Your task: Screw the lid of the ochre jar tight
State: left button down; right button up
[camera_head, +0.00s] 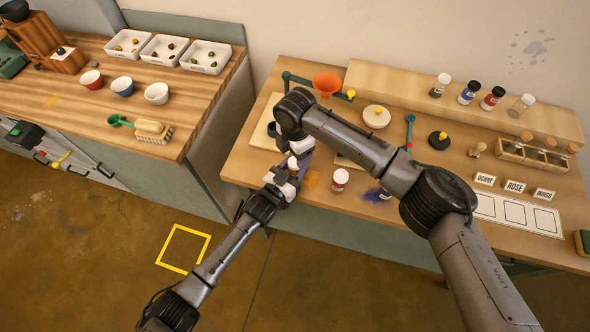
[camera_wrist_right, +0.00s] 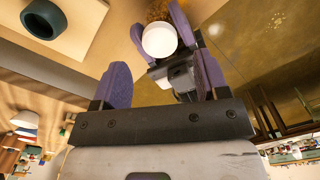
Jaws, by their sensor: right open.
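The ochre jar shows in the right wrist view as a round white lid (camera_wrist_right: 159,41) on a body with ochre contents (camera_wrist_right: 158,12). The purple fingers of my left gripper (camera_wrist_right: 160,24) are on both sides of the jar and appear closed on it. My right gripper (camera_wrist_right: 162,76) is open, its purple fingers apart, with the lid just ahead of and between the tips. In the head view both grippers meet at the table's front left edge, and the jar is mostly hidden there. I cannot tell how tightly the lid sits.
A white-lidded jar (camera_head: 340,178) stands just right of the grippers. My right arm partly hides another jar near blue powder. An orange funnel (camera_head: 326,83) stands behind. Name cards (camera_head: 515,187) and a white marked strip (camera_head: 517,213) lie at the right. A shelf holds several jars.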

aim_at(295, 161)
jog(key=shift+c, duration=0.2)
jog(key=shift+r, duration=0.2)
jog(key=shift+c, duration=0.3)
notch_tip(295, 161, up, 3)
jog(key=n, duration=0.3)
jog(key=shift+f, duration=4)
